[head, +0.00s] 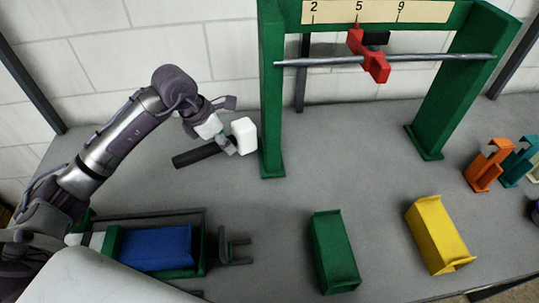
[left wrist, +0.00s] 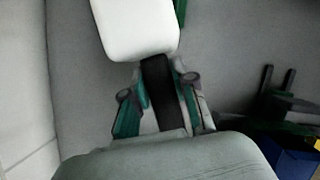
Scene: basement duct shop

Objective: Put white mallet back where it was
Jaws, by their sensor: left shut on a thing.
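The white mallet has a white block head (head: 244,136) and a black handle (head: 195,155). My left gripper (head: 226,146) is shut on the black handle close to the head. The mallet is held left of the green frame's left post, with the handle pointing left and slightly down. In the left wrist view the white head (left wrist: 135,28) is at the top, and the handle (left wrist: 160,85) runs down between the fingers (left wrist: 160,98). I cannot tell how high the mallet is above the table. My right gripper is not in view.
A green frame (head: 270,100) carries a rod with a red slider (head: 370,55). A green bin (head: 333,250) and a yellow bin (head: 437,233) stand at front. The middle table is clear.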

